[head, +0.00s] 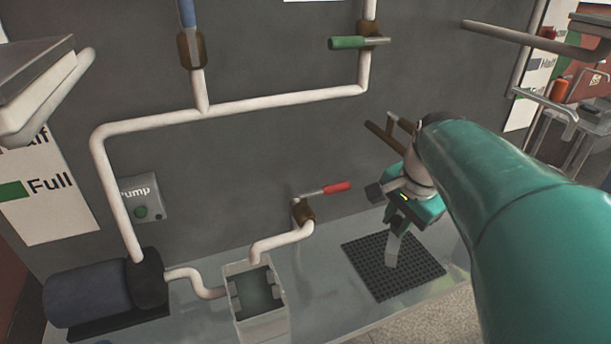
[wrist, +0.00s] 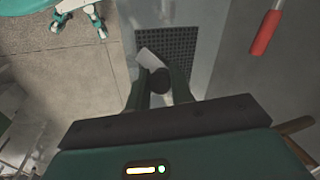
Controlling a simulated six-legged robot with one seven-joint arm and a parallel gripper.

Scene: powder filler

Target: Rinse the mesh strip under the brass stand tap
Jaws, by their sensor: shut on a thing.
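My gripper (head: 400,222) is shut on the pale mesh strip (head: 392,248) and holds it hanging down over a black grate (head: 361,262). In the wrist view the strip (wrist: 150,58) shows between the fingertips, with a dark round shape just below it. A brown, brass-like pipe fitting (head: 384,138), likely the stand tap, stands by the wall just behind my gripper, partly hidden by my arm. I cannot see its outlet clearly, nor any water. A brown bar also shows at the right of the wrist view (wrist: 297,126).
A red-handled valve (head: 325,190) sits left of the grate, above an open square container (head: 258,318). A blue pump (head: 95,292) stands at the left. White pipes (head: 230,100) with a green-handled valve (head: 350,43) run along the wall.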

